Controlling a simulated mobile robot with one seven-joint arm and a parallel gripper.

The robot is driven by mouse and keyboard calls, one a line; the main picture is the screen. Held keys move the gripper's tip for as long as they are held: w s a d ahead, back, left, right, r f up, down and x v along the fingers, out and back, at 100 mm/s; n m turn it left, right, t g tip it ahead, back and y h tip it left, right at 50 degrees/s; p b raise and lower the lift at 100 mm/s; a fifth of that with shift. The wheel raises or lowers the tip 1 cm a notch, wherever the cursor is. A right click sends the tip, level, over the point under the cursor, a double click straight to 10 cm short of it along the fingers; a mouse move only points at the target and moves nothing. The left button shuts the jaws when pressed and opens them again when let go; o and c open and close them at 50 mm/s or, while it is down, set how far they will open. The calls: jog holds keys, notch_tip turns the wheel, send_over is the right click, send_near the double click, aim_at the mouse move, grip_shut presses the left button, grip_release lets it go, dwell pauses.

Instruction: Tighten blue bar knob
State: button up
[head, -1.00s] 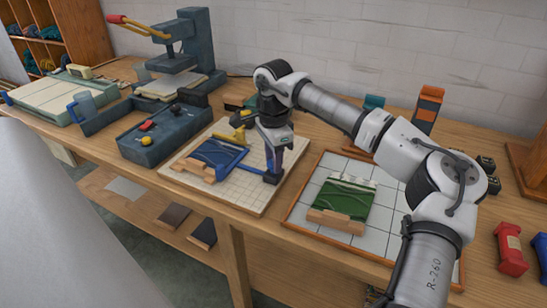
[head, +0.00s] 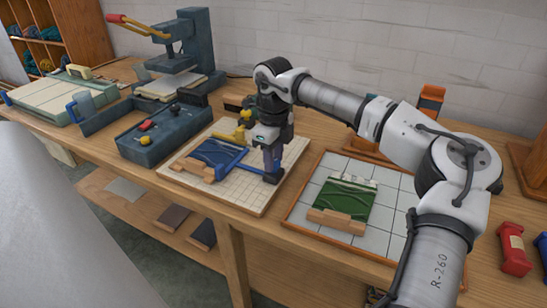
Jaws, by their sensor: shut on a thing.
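A blue bar (head: 236,165) lies along the right edge of a dark blue piece (head: 213,152) on a cream gridded board (head: 247,201). Wooden blocks lie at the piece's front edge and a yellow part stands behind it. My gripper (head: 271,178) points down at the right end of the blue bar, low over the board. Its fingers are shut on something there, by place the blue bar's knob. The fingers and wrist hide the knob itself.
A tiled board (head: 296,215) with a green piece (head: 344,202) lies to the right. A dark tool box (head: 163,134) and a press (head: 184,50) stand to the left and behind. The strip between the two boards is clear.

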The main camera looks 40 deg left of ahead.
jog(key=m, duration=0.3)
jog(key=shift+m, duration=0.4)
jog(key=shift+m+b, duration=0.5)
jog(key=shift+m, duration=1.4)
jog(key=o, duration=1)
jog(key=shift+c, duration=0.2)
notch_tip(320, 180, up, 14)
jog(key=shift+f, duration=0.1)
